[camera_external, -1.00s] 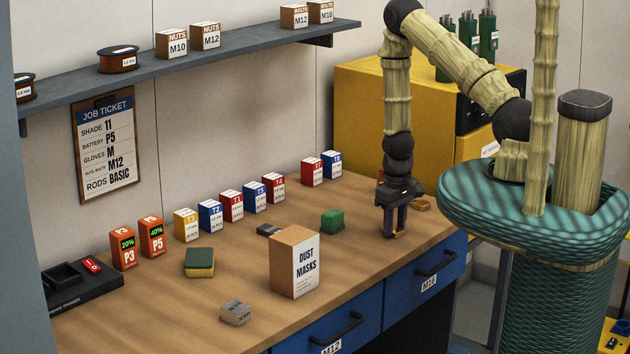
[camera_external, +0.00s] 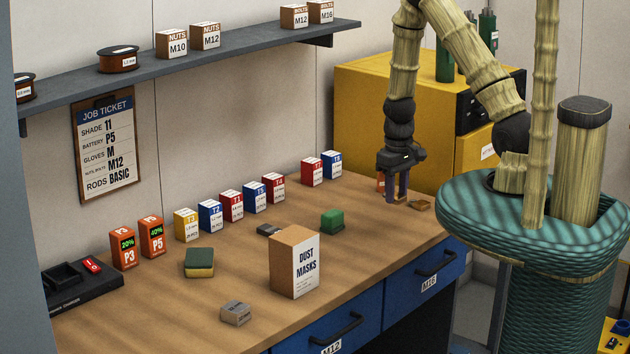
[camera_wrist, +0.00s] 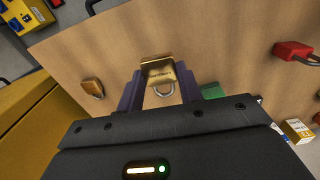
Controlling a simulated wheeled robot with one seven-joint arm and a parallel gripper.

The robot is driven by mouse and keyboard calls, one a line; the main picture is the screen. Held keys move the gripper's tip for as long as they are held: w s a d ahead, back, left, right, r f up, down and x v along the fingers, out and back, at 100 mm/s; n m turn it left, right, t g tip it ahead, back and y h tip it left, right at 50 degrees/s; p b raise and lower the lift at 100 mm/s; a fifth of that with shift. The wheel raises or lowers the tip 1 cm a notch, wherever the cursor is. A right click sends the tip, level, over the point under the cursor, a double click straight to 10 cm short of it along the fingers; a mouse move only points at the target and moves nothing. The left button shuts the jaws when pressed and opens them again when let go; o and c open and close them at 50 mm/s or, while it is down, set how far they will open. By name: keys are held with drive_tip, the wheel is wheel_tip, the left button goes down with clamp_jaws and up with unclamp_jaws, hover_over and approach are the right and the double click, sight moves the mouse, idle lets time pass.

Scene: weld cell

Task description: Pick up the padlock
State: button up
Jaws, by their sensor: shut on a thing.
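A brass padlock (camera_wrist: 158,70) with a silver shackle sits between the two fingers of my gripper (camera_wrist: 160,88) in the wrist view. The fingers are shut on its sides, and its shackle points back towards the wrist. In the external view my gripper (camera_external: 396,196) points down over the far right end of the bench, and the held padlock is hard to make out between the fingers. A second brass padlock (camera_wrist: 92,88) lies on the bench to the left in the wrist view. A red padlock (camera_wrist: 293,51) lies to the right.
A green block (camera_external: 332,221) and a dust masks box (camera_external: 296,262) stand on the wooden bench (camera_external: 240,285) left of my gripper. Several small boxes line the wall side. A yellow cabinet (camera_external: 370,120) stands behind. A small orange thing (camera_external: 380,183) is partly hidden beside my gripper.

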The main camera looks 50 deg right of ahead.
drive_tip(key=shift+r, duration=0.5)
idle(0.5)
drive_tip(key=w+a+r+n, duration=0.3)
drive_tip(key=w+a, duration=0.1)
drive_tip(key=a, duration=0.6)
wheel_tip(320, 180, up, 10)
drive_tip(key=n+b, duration=0.3)
drive_tip(key=n, duration=0.4)
hover_over(299, 235)
drive_tip(key=shift+r, duration=0.15)
drive_tip(key=shift+p, duration=0.3)
drive_tip(key=shift+f+p, duration=0.75)
drive_tip(key=shift+f, duration=2.4)
